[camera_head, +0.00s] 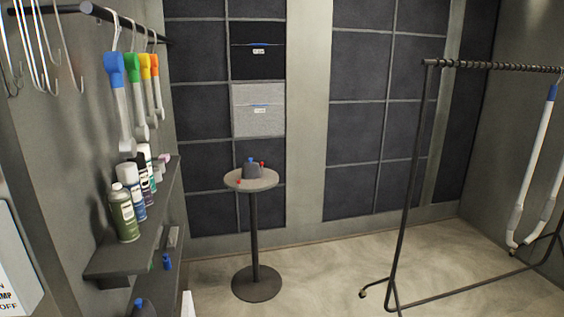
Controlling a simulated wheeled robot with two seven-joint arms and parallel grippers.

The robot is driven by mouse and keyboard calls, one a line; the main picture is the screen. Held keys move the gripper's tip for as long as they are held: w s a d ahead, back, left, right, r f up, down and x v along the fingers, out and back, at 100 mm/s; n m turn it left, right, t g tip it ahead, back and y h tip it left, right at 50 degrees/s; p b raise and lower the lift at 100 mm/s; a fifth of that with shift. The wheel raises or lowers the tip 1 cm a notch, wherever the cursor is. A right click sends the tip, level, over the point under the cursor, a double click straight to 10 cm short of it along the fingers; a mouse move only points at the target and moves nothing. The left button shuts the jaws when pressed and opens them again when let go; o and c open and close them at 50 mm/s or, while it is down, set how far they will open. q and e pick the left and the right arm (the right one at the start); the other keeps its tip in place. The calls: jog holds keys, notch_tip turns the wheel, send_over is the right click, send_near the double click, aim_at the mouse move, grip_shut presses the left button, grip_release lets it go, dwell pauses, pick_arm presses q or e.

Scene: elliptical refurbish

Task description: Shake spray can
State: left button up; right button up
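Several spray cans stand upright in a row on the upper wall shelf at the left. The nearest is an olive-green can (124,220) with a pale top, close to the shelf's front end. Just behind it is a can with a white cap and a blue lower part (132,190). Further back stand a darker can (144,172) and another light can (149,160), partly hidden by the ones in front. All the cans rest on the shelf (110,262). Neither of my grippers shows in the head view.
Tools with blue (114,69), green, yellow and orange ends hang above the cans. A black rack (409,190) stands at right. Open floor (325,268) lies between table and rack.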

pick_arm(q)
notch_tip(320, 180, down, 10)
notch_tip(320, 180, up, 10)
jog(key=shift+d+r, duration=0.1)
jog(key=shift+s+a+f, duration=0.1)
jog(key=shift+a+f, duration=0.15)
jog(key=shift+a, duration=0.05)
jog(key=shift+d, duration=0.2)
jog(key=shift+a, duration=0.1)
